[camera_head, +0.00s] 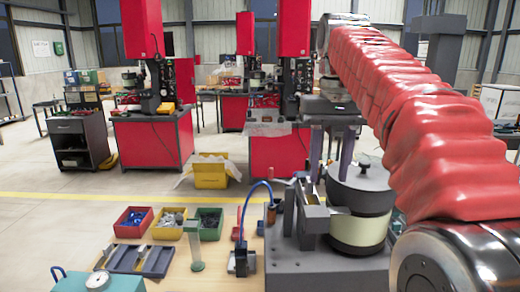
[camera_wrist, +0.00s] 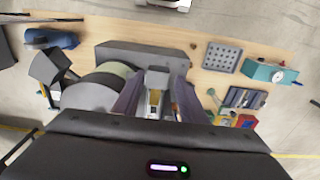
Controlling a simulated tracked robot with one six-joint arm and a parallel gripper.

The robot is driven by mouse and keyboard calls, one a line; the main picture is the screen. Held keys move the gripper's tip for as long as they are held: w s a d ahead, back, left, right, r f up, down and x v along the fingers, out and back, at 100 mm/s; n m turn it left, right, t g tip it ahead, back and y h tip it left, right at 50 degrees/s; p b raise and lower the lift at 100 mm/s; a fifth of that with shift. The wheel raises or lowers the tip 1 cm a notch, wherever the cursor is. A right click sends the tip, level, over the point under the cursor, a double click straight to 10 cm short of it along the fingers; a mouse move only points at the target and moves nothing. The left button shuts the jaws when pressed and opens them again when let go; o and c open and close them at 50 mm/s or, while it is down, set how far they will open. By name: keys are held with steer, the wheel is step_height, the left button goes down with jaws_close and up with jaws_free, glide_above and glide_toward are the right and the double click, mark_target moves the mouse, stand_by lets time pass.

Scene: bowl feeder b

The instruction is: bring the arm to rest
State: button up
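My arm, in a red ribbed sleeve, comes in from the right of the head view and reaches up to the top middle. My gripper (camera_head: 331,166) hangs pointing down above the grey feeder machine. Its two grey-purple fingers stand apart with a gap between them, and I see nothing held. In the wrist view, my gripper (camera_wrist: 157,100) also shows spread fingers, with part of the feeder machine and a small yellow patch visible in the gap. The bowl feeder (camera_head: 357,232), a round drum with a cream band and dark lid, stands beside and below the fingers.
Red (camera_head: 122,232), yellow (camera_head: 158,233) and green (camera_head: 208,236) bins stand on the wooden bench. A slotted tray (camera_head: 156,262), a green stand (camera_head: 195,252) and a teal gauge box (camera_head: 120,284) are nearer. Red machines (camera_head: 143,143) stand behind, across open floor.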

steer(key=s+d+f+t, duration=0.1)
steer(key=s+f+t, duration=0.4)
steer(key=s+f, duration=1.6)
step_height(320, 180, down, 3)
steer(key=shift+d+f, duration=0.15)
steer(key=shift+d, duration=0.1)
steer(key=shift+c, duration=1)
